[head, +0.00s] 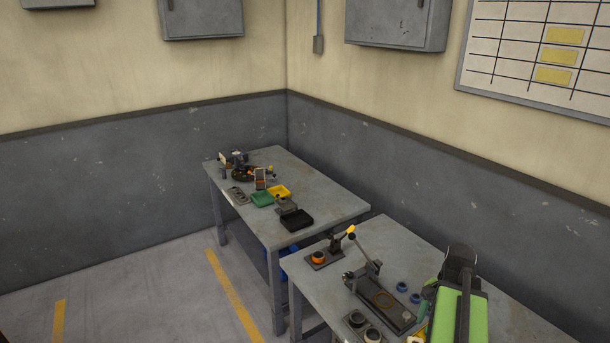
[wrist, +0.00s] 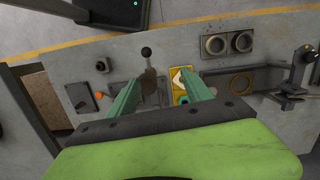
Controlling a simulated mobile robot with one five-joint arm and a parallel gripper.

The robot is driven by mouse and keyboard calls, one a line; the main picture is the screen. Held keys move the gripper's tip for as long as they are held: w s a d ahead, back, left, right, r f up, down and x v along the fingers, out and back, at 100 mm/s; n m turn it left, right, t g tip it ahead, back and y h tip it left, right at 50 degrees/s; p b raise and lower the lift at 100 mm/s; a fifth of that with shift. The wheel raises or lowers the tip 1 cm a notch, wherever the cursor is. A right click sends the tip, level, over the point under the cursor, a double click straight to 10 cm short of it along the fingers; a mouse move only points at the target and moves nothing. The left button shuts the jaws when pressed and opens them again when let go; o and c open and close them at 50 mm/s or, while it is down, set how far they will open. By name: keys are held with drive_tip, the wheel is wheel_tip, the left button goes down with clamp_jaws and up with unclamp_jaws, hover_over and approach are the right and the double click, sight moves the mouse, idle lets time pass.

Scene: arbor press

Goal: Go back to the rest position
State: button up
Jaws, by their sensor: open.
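My gripper (wrist: 158,76) shows in the wrist view, its two green fingers spread apart with nothing held between them. It is above the near workbench (wrist: 200,130). Below and between the fingertips are a dark lever tool with a ball knob (wrist: 146,51) and a yellow tray (wrist: 180,72) holding small parts. How high the fingers are above these is hard to tell. In the head view my green arm is at the lower right over the near bench (head: 318,282), and the fingertips are not clearly visible there.
On the near bench stand a dark base plate with a ring (head: 384,299), a lever with a yellow grip (head: 350,231), an orange-topped fixture (head: 318,257) and blue rings (head: 402,286). A second bench (head: 318,188) holds green and black trays (head: 297,220). Open floor (head: 150,290) lies left.

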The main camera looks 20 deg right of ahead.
drive_tip(key=w+a+f+n+b, duration=0.3)
drive_tip(key=w+a+n, duration=0.1)
drive_tip(key=a, duration=0.7)
drive_tip(key=w+a+f+n+h+b, duration=0.1)
drive_tip(key=w+a+f+n+b, duration=0.2)
drive_tip(key=a, duration=0.8)
drive_tip(key=w+a+f+n+b, duration=0.3)
drive_tip(key=w+a+f+n, duration=0.2)
drive_tip(key=a, duration=0.7)
drive_tip(key=shift+w+n+t, duration=0.3)
drive_tip(key=shift+w+n, duration=0.05)
drive_tip(key=shift+n, duration=0.45)
drive_tip(key=shift+a, duration=0.1)
drive_tip(key=shift+c, duration=0.2)
